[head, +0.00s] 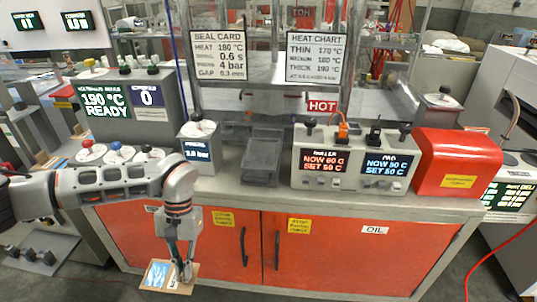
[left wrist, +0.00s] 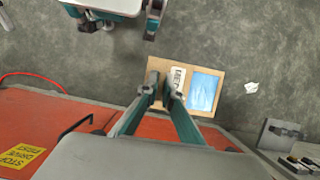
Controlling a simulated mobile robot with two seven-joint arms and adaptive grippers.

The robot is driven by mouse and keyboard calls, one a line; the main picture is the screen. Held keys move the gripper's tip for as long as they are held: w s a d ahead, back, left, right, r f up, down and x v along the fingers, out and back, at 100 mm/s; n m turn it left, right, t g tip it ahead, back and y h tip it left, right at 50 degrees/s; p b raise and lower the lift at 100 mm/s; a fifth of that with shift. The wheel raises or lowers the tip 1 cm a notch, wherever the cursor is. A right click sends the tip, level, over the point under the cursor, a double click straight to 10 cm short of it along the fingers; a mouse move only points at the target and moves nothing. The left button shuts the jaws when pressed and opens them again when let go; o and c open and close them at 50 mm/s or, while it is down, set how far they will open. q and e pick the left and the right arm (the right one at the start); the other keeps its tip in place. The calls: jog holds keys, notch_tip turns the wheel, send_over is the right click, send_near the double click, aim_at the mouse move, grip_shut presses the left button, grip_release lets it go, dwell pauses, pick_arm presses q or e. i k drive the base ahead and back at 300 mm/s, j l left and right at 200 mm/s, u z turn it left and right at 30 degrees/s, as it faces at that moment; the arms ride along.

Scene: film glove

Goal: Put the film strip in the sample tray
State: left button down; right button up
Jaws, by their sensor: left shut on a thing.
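My left gripper (head: 183,272) hangs low in front of the orange cabinet doors, fingers pointing down. It is shut on a flat tan card (head: 155,275) with a blue-and-white patch, which looks like the film strip. In the left wrist view the fingertips (left wrist: 165,98) sit at the card, beside a white printed label, with the blue patch (left wrist: 205,92) to the right. The fingers hide part of the card. A dark grey open bin (head: 262,170) on the counter may be the sample tray; I cannot be sure.
The grey counter carries a pressure box (head: 200,147), a twin-display controller (head: 353,165) and a red cover (head: 455,165). A red hose (head: 480,265) lies at the right. Bare counter (head: 340,200) runs along the front edge. Grey floor surrounds the card.

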aim_at(261, 156)
jog(key=i+l+u, duration=0.2)
jog(key=l, duration=1.15)
jog(key=k, duration=0.1)
